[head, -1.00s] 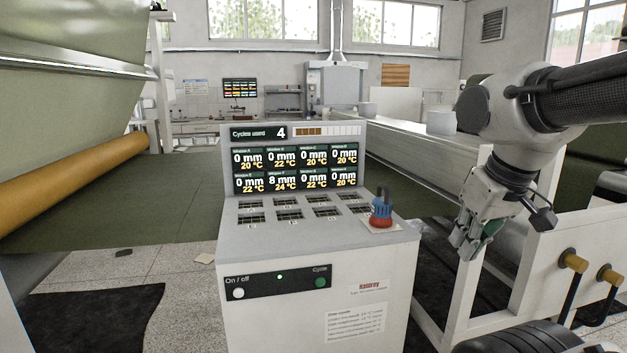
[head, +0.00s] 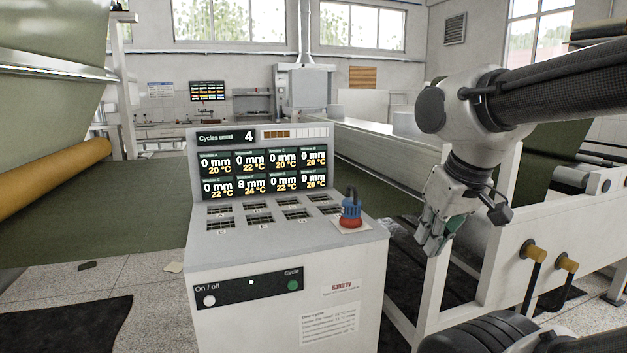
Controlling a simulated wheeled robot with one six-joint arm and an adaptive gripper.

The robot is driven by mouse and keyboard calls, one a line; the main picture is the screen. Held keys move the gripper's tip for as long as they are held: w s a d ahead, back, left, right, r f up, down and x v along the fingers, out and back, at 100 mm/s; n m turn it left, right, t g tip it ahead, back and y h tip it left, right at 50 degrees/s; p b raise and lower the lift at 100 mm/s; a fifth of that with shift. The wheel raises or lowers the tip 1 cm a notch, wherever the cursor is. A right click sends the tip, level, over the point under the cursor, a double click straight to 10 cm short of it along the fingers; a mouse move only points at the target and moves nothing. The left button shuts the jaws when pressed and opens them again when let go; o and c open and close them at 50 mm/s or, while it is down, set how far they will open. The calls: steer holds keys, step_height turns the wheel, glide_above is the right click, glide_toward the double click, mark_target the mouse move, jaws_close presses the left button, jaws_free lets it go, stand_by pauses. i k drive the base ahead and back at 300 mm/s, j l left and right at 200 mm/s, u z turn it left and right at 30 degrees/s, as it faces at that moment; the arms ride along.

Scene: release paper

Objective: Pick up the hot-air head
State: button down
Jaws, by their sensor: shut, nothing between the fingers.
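My gripper (head: 430,246) hangs to the right of the console, pointing down, apart from the hot-air head and a little lower in the picture. Its fingers are shut and empty.
The console (head: 290,275) has a screen panel (head: 263,165) at its back and several slotted vents on top. A white machine frame (head: 480,290) with yellow-and-black handles (head: 535,252) stands to the right. Tiled floor (head: 150,290) is open at left.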

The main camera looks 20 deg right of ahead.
mark_target(350, 217)
steer(key=i+l, duration=0.3)
steer(key=l, duration=0.15)
steer(key=i+l, duration=0.55)
steer(key=l, duration=0.3)
